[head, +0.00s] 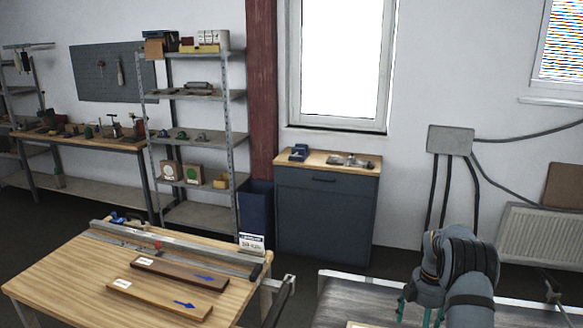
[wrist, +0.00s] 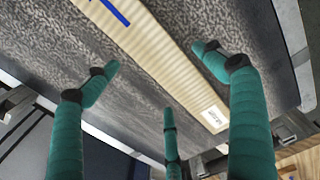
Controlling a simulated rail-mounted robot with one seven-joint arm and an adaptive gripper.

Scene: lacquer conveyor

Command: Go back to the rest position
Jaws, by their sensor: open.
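My gripper (head: 418,315) is at the lower right of the head view, over the conveyor (head: 335,292). In the wrist view its teal fingers (wrist: 157,75) are spread open with nothing between them. A pale wooden board (wrist: 165,60) with a blue arrow and a white label lies on the grey conveyor belt (wrist: 110,115), beneath the fingers. The fingers look apart from the board, though the exact gap cannot be told. In the head view only a small bit of a pale board shows at the bottom edge.
A wooden workbench (head: 60,272) at left holds a dark board (head: 180,272), a pale board (head: 160,299) and a metal rail (head: 175,248). A grey cabinet (head: 325,215) and a shelf rack (head: 195,135) stand behind. Floor shows between bench and conveyor.

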